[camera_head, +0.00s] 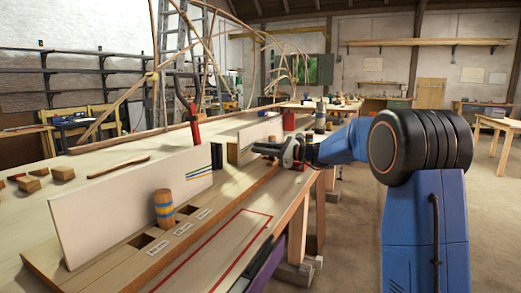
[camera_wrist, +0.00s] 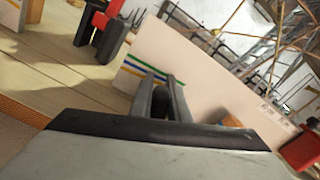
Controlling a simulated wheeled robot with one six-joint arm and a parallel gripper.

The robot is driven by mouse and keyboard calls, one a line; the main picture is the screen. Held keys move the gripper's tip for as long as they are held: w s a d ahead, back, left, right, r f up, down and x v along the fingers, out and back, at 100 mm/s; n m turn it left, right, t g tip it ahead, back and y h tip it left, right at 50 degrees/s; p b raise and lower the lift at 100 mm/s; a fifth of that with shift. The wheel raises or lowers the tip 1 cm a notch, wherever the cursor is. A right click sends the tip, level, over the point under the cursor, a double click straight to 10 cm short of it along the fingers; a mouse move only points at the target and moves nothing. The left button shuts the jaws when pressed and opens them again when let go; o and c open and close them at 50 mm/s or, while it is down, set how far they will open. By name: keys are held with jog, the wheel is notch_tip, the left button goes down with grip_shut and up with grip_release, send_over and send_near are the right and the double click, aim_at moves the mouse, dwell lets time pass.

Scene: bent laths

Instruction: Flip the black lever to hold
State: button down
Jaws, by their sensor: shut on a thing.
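My gripper (camera_head: 268,150) is over the right part of the long wooden bench, in front of a short white panel. In the wrist view its two fingers (camera_wrist: 162,90) are closed around a small dark rounded piece, which seems to be the black lever (camera_wrist: 160,102). Most of the lever is hidden by the fingers and gripper body. In the head view I cannot make out the lever or its angle. Small white labels (camera_head: 183,229) lie along the bench front; their words are too small to read.
A large white panel (camera_head: 110,205) with coloured stripes stands on the bench. A wooden peg (camera_head: 164,208) with blue and yellow bands stands before it, beside dark square holes. Wooden blocks (camera_head: 62,173) lie behind. A red-outlined strip (camera_head: 215,246) in front is clear.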

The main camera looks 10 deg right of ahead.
jog(key=shift+w+d+r+m, duration=0.15)
jog(key=shift+w+d+m, duration=0.15)
jog(key=shift+m, duration=0.45)
jog(key=shift+w+d+r+m, duration=0.1)
jog(key=shift+w+d+m, duration=0.2)
jog(key=shift+m, duration=0.45)
jog(key=shift+a, duration=0.1)
jog(key=c, duration=1.7)
grip_release()
jog(key=v, duration=1.7)
jog(key=shift+s, duration=0.1)
jog(key=shift+d, duration=0.2)
